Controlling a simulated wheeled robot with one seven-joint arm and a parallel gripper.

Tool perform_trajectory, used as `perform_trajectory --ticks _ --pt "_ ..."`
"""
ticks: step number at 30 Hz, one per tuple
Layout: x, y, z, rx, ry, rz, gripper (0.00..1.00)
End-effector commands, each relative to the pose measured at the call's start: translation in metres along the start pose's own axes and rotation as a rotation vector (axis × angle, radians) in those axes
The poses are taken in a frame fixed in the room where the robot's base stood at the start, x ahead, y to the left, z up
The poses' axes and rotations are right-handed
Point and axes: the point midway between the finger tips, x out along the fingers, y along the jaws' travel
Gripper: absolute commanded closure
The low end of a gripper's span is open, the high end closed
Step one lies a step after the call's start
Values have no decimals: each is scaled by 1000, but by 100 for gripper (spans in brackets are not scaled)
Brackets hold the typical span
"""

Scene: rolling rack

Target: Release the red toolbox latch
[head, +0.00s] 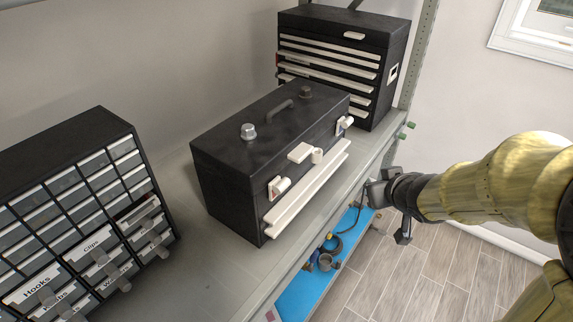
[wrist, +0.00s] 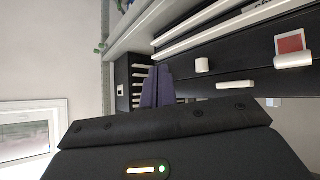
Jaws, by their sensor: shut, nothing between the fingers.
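The black toolbox (head: 230,170) stands closed on the grey shelf, with a handle on its lid. Two white latches are on its front, a left latch (head: 278,186) and a right latch (head: 343,124). In the wrist view a latch with a red square (wrist: 290,45) shows at the upper right; its red is hard to make out in the head view. My gripper (head: 376,190) is shut and empty, off the shelf's front edge, to the right of the toolbox and apart from it. Its dark fingers (wrist: 157,85) also show in the wrist view.
A black drawer chest (head: 345,60) stands behind the toolbox. A cabinet of small labelled drawers (head: 85,200) stands at the left. A long white ledge (head: 308,188) juts from the toolbox front. A blue lower shelf (head: 335,255) holds small items. The floor in front is clear.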

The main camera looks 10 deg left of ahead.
Motion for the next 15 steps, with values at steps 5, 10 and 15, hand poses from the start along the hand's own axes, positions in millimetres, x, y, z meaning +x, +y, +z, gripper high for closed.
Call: perform_trajectory --ticks 5,10,15 --pt "-16 -48 -67 -145 158 -225 100" --pt "-41 -101 -97 -264 214 -483 100" --pt "-59 -130 -99 -332 201 -647 100"
